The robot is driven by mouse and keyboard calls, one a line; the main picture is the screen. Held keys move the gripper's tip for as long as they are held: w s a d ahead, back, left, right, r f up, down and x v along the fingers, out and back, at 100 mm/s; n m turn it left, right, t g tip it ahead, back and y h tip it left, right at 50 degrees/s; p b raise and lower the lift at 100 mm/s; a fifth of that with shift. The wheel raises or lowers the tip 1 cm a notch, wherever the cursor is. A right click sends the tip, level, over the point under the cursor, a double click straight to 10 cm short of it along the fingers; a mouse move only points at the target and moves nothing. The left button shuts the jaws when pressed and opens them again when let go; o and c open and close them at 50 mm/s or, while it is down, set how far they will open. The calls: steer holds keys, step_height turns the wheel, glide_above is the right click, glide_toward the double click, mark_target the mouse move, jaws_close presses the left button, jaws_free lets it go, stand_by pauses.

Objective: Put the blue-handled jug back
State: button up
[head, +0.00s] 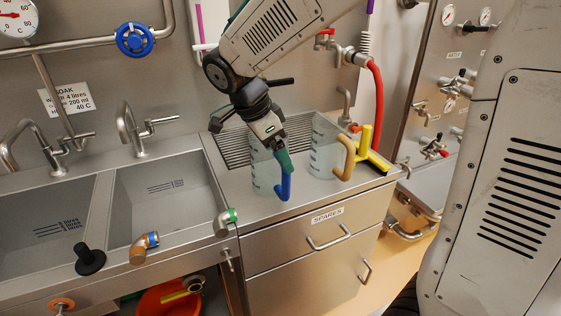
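The blue-handled jug (263,178) is clear with marks on its side. It appears upright at the front of the ribbed drainer, above the drawers, with its blue handle (285,186) facing right and front. My gripper (285,164) comes down from above, with its green-tipped fingers at the top of the blue handle. The fingers overlap in this view, so I cannot tell whether they are closed on the handle. The gripper hides part of the jug's rim, and I cannot tell whether the jug's base touches the surface.
A clear jug with a tan handle (347,157) stands close on the right, with a yellow object (372,152) beyond it. The ribbed drainer (232,146) lies behind. Two sink basins (165,200) are at left. A red hose (377,100) hangs behind right.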

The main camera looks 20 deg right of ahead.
steer(key=v, duration=0.8)
steer(key=s+d+f+n+y, duration=0.2)
steer(key=s+d+n, duration=0.1)
steer(key=s+n, duration=0.6)
steer(key=s+d+f+n+t+y, duration=0.1)
steer(key=s+d+n, duration=0.3)
steer(key=s+n, duration=0.5)
steer(key=shift+s+f+t+y, duration=0.3)
steer(key=shift+s+f+y, duration=0.35)
steer(key=shift+s, duration=1.8)
